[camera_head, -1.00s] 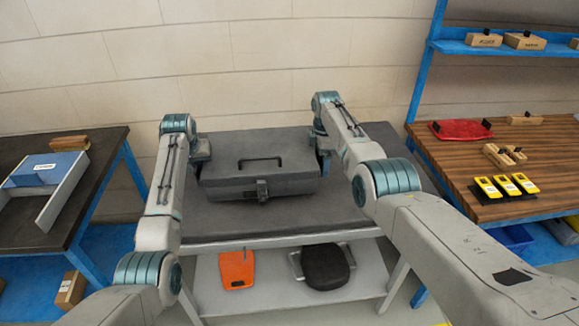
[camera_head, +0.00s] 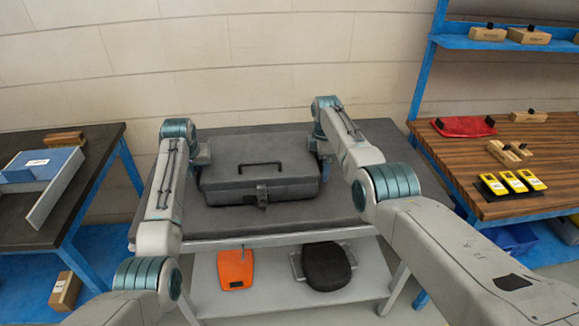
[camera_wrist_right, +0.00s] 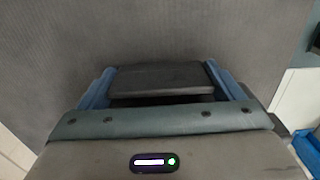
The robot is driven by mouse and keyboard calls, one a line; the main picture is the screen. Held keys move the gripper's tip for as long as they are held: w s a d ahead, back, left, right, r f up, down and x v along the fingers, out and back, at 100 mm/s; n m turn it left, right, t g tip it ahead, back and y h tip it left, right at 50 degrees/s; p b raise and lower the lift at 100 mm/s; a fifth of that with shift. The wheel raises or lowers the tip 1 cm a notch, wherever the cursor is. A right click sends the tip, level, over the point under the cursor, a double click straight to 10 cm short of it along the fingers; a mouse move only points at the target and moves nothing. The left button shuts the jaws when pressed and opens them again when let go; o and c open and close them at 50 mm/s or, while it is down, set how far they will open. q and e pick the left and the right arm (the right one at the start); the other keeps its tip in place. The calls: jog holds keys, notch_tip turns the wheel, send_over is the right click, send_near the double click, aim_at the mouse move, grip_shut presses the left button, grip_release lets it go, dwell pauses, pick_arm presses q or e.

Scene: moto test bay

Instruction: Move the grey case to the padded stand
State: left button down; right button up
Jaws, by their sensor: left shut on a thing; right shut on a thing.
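The grey case (camera_head: 260,165), dark with a top handle and a front latch, is level over the dark top of the padded stand (camera_head: 340,207) in the head view. Whether its underside touches the pad I cannot tell. My left gripper (camera_head: 201,158) is shut on the case's left side. My right gripper (camera_head: 324,160) is shut on its right side. In the right wrist view, the blue fingers of this gripper (camera_wrist_right: 160,88) sit either side of a dark grip piece on the case (camera_wrist_right: 160,78). The fingertips are partly hidden in the head view.
On the stand's lower shelf lie an orange item (camera_head: 235,269) and a black round-cornered pad (camera_head: 326,266). A dark bench (camera_head: 85,190) with a tray stands left. A wooden bench (camera_head: 460,165) with a red pouch and yellow devices stands right. A wall is behind.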

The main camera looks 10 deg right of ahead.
pick_arm(q)
jog(key=shift+f+b, duration=0.35)
jog(key=shift+b, duration=0.05)
pick_arm(e)
jog(key=shift+f, duration=0.45)
pick_arm(q)
jog(key=c, duration=2)
grip_release()
jog(key=shift+f, duration=0.15)
pick_arm(e)
jog(key=o, duration=1.4)
jog(key=shift+f, duration=0.15)
jog(key=shift+c, duration=0.2)
pick_arm(q)
jog(key=o, duration=0.4)
pick_arm(e)
jog(key=shift+o, duration=1)
jog(key=shift+s, duration=0.1)
pick_arm(q)
jog(key=shift+o, duration=0.2)
jog(key=shift+s, duration=0.1)
jog(key=shift+r, duration=0.2)
